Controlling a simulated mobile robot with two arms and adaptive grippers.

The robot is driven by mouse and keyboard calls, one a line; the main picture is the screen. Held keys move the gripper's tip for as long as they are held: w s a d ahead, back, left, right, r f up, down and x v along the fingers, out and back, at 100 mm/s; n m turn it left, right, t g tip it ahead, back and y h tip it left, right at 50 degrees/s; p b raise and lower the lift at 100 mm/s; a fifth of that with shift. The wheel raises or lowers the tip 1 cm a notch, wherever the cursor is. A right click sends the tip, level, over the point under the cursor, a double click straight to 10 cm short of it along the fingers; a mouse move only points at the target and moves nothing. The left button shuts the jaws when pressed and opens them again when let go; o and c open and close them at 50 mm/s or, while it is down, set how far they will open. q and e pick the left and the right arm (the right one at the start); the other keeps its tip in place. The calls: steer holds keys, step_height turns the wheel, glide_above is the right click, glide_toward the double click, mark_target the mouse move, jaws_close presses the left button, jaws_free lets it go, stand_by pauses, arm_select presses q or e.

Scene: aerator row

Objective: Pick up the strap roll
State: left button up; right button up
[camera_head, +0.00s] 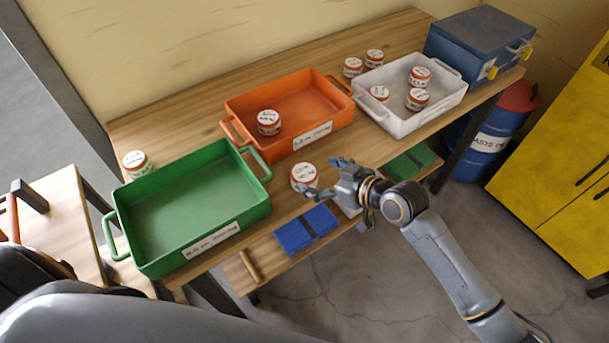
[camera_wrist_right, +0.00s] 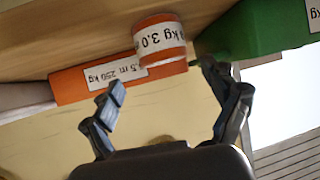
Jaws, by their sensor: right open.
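The strap roll (camera_head: 303,176) is a short round roll with a white top and an orange-and-white side. It stands on the wooden table between the green tray (camera_head: 258,212) and the white tray (camera_head: 444,113), near the front edge. My right gripper (camera_head: 326,178) is open just to the right of it, fingers pointing towards it. In the right wrist view, which is upside down, the roll (camera_wrist_right: 160,42) shows ahead of the gap between the open fingers (camera_wrist_right: 168,98), with nothing held. Contact is not visible. My left gripper is not in view.
Similar rolls lie in the orange tray (camera_head: 236,104) and white tray, and others stand on the table, one (camera_head: 136,163) behind the green tray. A blue box (camera_head: 478,45) stands at the back right. A blue folded item (camera_head: 305,230) lies on the lower shelf.

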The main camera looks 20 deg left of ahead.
mark_target(305, 172)
steer(key=shift+a+f, duration=0.1)
steer(key=shift+a, duration=0.2)
steer(key=x, duration=0.1)
steer(key=p+x, duration=0.1)
steer(key=x, duration=0.1)
steer(key=shift+s+a+f, duration=0.1)
steer(key=shift+a+f, duration=0.05)
steer(key=shift+a, duration=0.15)
steer(key=shift+a+f+p, duration=0.3)
steer(key=shift+a+f, duration=0.05)
steer(key=shift+a, duration=0.1)
steer(key=c, duration=1.4)
steer(key=shift+r, duration=0.1)
